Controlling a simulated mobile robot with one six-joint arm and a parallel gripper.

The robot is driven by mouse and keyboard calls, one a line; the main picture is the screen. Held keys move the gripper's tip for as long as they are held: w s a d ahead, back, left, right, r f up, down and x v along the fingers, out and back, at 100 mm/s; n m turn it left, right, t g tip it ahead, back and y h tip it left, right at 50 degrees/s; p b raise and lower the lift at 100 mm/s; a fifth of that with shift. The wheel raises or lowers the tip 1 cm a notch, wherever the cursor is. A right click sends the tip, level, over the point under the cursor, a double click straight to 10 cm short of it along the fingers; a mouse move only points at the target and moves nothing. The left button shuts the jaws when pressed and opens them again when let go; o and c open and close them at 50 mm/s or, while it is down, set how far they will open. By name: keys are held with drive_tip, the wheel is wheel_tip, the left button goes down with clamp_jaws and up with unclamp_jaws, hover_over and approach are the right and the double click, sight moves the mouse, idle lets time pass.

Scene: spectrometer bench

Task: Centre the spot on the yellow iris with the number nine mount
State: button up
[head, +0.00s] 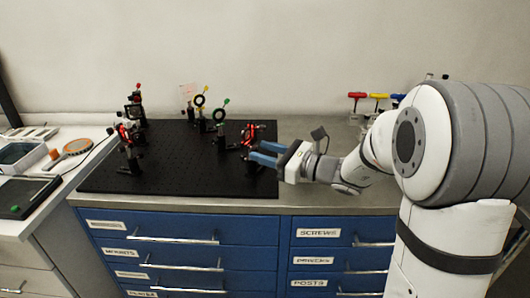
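A ring with a yellow knob, likely the yellow iris (199,101), stands upright on a post near the back middle of the black breadboard. My gripper (256,152) has blue fingers and points left at the board's right side. Its fingers show a gap and look open, with nothing clearly held. They are close to a mount with red parts (249,134) on the right of the board; I cannot tell whether they touch it. Mount numbers are too small to read, and no light spot can be made out.
The black breadboard (195,180) lies on a bench over blue drawers (180,229). A green-knobbed ring (220,115) and a red-knobbed post (137,100) stand on it. Coloured-handle tools (378,97) are at the back right. A side table (75,180) is left.

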drive_tip(key=shift+c, duration=0.5)
clamp_jaws()
drive_tip(key=shift+f+n+b, duration=0.15)
drive_tip(key=shift+n+b, duration=0.15)
drive_tip(key=shift+b, duration=0.35)
drive_tip(key=n+b, duration=0.2)
drive_tip(key=b, duration=0.1)
drive_tip(key=shift+f, duration=0.15)
drive_tip(key=n+b, duration=0.2)
drive_tip(key=b, duration=0.2)
drive_tip(key=n+b, duration=0.4)
drive_tip(key=b, duration=0.1)
drive_tip(key=shift+b, duration=0.35)
drive_tip(key=shift+r+n+b, duration=0.3)
drive_tip(key=shift+n+b, duration=0.2)
drive_tip(key=shift+b, duration=0.15)
